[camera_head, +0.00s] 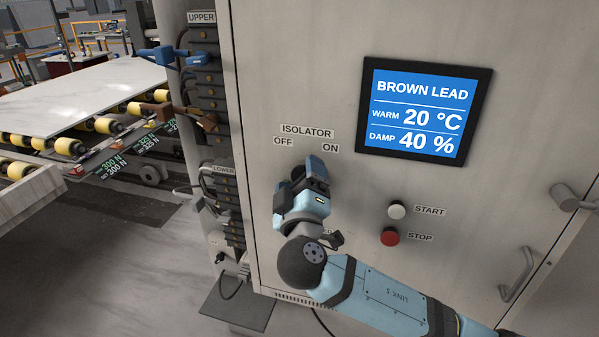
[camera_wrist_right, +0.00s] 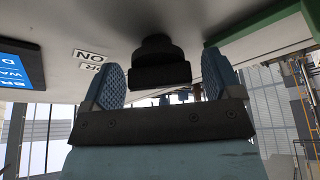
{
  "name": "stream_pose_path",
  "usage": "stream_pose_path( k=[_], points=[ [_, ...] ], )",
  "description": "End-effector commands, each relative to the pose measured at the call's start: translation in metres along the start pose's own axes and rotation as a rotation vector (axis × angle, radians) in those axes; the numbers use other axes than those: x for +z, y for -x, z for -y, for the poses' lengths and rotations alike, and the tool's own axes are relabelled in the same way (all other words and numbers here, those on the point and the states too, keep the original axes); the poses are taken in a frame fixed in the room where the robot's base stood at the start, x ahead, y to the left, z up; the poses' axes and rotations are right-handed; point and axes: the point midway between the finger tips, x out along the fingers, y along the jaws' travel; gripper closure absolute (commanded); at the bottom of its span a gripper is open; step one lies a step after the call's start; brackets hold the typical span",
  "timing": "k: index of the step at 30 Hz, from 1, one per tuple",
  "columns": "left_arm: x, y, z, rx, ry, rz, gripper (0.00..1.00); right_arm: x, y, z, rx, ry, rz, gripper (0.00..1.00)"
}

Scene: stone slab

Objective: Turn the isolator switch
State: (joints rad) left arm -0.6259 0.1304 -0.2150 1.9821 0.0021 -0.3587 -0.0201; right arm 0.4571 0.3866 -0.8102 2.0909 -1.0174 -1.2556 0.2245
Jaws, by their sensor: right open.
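The isolator switch is a black knob on the cabinet front, below the ISOLATOR label (camera_head: 307,131) with OFF at left and ON at right. In the head view it is largely hidden by my right gripper (camera_head: 312,178), which is up against the panel there. In the right wrist view the black switch (camera_wrist_right: 158,68) stands between the two blue ridged fingers of my right gripper (camera_wrist_right: 160,82). The gripper is open, with a small gap showing on each side of the knob. Which way the knob points is hard to tell. My left gripper is not in view.
The cabinet door carries a blue display (camera_head: 421,112), a white START button (camera_head: 397,210), a red STOP button (camera_head: 390,236) and a handle (camera_head: 517,274). Racks of plugs and sockets (camera_head: 206,75) line its left side. A slab (camera_head: 90,92) lies on yellow rollers at left.

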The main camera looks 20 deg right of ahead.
Motion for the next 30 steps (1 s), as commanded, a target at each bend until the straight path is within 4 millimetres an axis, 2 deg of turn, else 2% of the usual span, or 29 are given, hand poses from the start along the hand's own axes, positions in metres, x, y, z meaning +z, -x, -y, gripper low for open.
stream_pose_path(
  k=[9,10,16,30],
  points=[
    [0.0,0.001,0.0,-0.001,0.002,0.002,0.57,0.0,-0.004,0.0,0.0,0.001,0.0,0.16],
    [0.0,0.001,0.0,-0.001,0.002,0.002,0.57,0.0,-0.004,0.0,0.0,0.001,0.0,0.18],
    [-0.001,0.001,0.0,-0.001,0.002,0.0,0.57,0.0,-0.004,0.0,0.0,0.001,0.0,0.64],
    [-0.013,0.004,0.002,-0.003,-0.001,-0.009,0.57,-0.001,-0.004,-0.001,-0.037,0.086,0.001,0.65]
  ],
)
